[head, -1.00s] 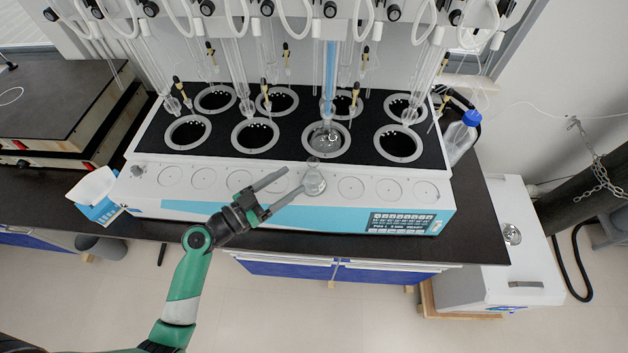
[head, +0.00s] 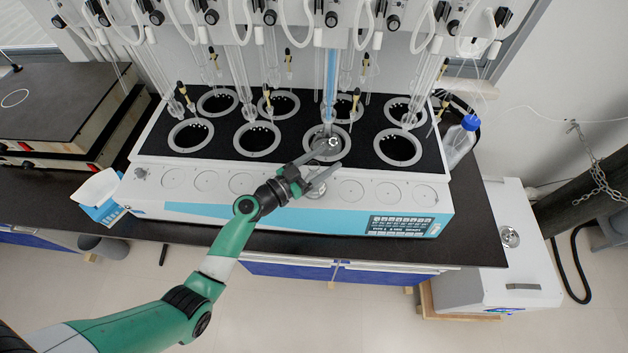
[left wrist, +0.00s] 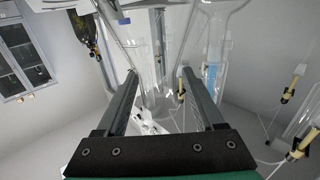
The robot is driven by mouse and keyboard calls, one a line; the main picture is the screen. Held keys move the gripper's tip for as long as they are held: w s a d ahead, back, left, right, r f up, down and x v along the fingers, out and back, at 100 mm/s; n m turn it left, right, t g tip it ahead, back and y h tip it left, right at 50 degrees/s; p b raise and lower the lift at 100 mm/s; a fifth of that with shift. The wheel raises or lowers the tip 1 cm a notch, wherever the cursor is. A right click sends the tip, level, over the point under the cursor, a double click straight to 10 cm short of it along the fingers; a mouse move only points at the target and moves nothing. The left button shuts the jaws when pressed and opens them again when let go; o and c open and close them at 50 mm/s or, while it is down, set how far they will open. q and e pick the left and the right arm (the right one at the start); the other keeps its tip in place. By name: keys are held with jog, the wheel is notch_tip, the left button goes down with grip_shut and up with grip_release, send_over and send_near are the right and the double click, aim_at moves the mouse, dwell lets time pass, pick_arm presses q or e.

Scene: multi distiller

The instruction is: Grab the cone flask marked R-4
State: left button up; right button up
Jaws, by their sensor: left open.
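I cannot tell whether either finger touches the flask. No R-4 mark is readable. My right gripper is not in view.
The white and blue distiller (head: 200,212) has several dark wells, with glass tubes hanging above. A blue-capped bottle (head: 461,140) stands to its right and a white and blue box (head: 98,197) to its left. The front ledge is otherwise clear.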

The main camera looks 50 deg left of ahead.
pick_arm(q)
grip_shut()
dwell(0.3)
dwell(1.1)
